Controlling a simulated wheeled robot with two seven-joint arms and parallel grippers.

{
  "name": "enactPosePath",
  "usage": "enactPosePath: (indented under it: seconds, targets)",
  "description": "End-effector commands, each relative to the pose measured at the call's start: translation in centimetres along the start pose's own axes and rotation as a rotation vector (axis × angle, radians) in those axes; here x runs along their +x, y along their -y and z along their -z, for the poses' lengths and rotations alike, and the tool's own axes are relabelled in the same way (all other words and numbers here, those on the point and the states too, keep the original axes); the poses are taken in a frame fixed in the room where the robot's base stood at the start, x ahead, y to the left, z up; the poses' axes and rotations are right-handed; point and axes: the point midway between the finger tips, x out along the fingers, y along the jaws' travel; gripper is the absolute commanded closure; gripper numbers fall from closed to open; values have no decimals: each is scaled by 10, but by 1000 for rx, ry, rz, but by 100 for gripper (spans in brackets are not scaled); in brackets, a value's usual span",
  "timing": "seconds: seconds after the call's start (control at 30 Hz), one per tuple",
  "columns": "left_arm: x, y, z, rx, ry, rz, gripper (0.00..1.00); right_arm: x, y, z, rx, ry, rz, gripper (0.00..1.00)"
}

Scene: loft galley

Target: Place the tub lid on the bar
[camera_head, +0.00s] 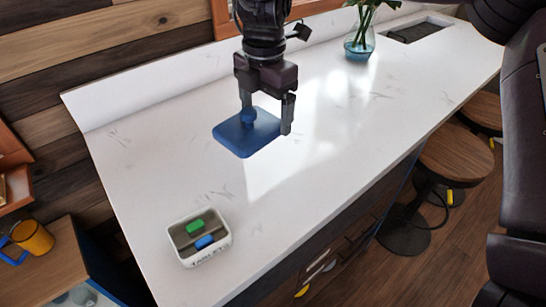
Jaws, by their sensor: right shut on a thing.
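The tub lid (236,138) is a blue, rounded square plate with a round blue knob, in the middle of the head view. My right gripper (267,115) comes down from the top of the picture and is shut on the lid at its knob. The white bar (170,150) lies under the lid. I cannot tell whether the lid touches the bar or hangs just above it. My left gripper is not in view.
A white open tub (228,240) marked "TABLETS", holding a green and a blue piece, stands near the bar's near end. A glass vase (359,46) with stems stands at the back, near a dark sunken tray (420,31). Round wooden stools (455,160) stand right of the bar.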

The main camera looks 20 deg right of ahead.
Motion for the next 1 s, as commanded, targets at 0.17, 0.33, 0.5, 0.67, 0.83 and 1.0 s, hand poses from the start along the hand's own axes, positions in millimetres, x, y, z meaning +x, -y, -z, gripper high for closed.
enactPosePath:
  seconds: [0.17, 0.33, 0.5, 0.67, 0.83, 1.0]
  targets:
    - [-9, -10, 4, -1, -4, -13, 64, -14, -1, 11, -493, 1, 0, 36]
    - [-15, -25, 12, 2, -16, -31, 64, -24, -1, 20, -944, 1, 2, 36]
    - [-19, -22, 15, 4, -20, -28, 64, -30, -1, 27, -1273, -1, 4, 36]
    - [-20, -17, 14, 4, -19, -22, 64, -31, -1, 30, -1427, -2, 5, 36]
    - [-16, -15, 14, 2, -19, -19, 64, -6, 0, 30, -1461, -9, 5, 36]
    - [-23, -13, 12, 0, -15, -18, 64, 36, 0, 30, -1460, -8, 8, 36]
